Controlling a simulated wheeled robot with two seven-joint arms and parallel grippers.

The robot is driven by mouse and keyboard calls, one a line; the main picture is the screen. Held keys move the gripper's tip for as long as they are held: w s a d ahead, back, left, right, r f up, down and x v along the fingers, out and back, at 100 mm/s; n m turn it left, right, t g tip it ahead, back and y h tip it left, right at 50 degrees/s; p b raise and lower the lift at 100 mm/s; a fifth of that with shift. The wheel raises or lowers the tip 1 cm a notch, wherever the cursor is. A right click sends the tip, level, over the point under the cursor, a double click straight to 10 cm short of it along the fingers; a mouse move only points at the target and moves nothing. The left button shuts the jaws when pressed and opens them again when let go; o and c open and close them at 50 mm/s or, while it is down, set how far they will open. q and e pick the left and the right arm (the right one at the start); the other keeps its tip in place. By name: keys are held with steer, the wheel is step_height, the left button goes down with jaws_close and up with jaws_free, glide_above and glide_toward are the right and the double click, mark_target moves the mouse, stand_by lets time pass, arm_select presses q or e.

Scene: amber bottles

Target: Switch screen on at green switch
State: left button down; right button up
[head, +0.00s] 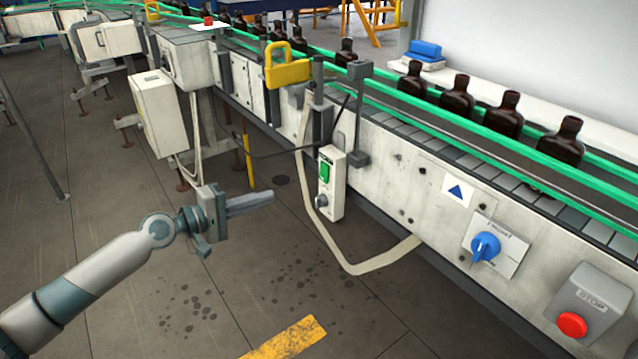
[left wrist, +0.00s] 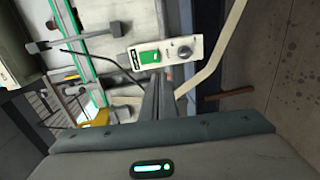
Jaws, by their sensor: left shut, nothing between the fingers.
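The green switch (head: 324,172) sits on the upper part of a pale switch box (head: 330,195) on the conveyor's side, above a grey round knob. It also shows in the left wrist view (left wrist: 150,57), with the knob (left wrist: 185,52) to its right. My left gripper (head: 268,196) is shut and empty, to the left of the switch box and apart from it in the head view. In the left wrist view its closed fingers (left wrist: 158,88) point toward the box, just below the green switch in the picture. No screen can be made out. My right gripper is not in view.
A conveyor with green rails (head: 455,135) carries several amber bottles (head: 457,98). A blue knob (head: 485,246) and a red stop button (head: 572,324) are at the right. A pale cable (head: 345,262) loops below the switch box. The floor around my left gripper is clear.

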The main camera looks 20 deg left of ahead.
mark_target(322, 179)
arm_select(q)
steer(key=shift+d+r, duration=0.2)
steer(key=shift+r, duration=0.15)
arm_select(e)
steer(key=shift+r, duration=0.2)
